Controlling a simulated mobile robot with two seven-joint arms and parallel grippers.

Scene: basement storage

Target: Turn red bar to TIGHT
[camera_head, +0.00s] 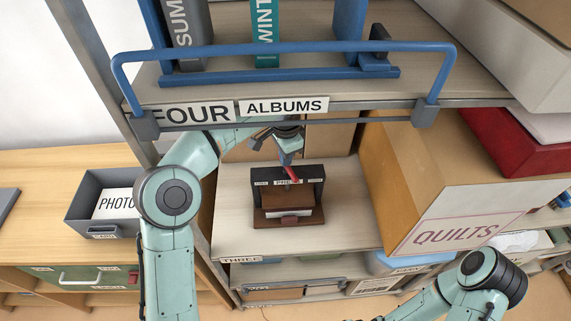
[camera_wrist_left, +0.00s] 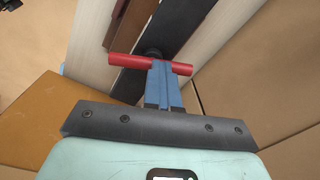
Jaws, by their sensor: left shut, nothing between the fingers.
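The red bar (camera_head: 293,175) is on the upper front of a small dark press (camera_head: 316,172) with a brown base, standing on the shelf marked THREE. In the left wrist view the red bar (camera_wrist_left: 125,66) runs nearly level across a dark upright part. My left gripper (camera_head: 287,160) reaches down to the bar from above. Its blue fingers (camera_wrist_left: 161,72) are shut with nothing between them, their tips at the middle of the bar; I cannot tell whether they touch it. The press's small side labels are too small to read. My right gripper is out of view.
A blue rail (camera_head: 290,47) and the shelf edge marked FOUR, ALBUMS lie above the press. A large QUILTS box (camera_head: 425,190) stands close on its right. A grey PHOTO bin (camera_head: 98,200) sits at left. The shelf in front of the press is clear.

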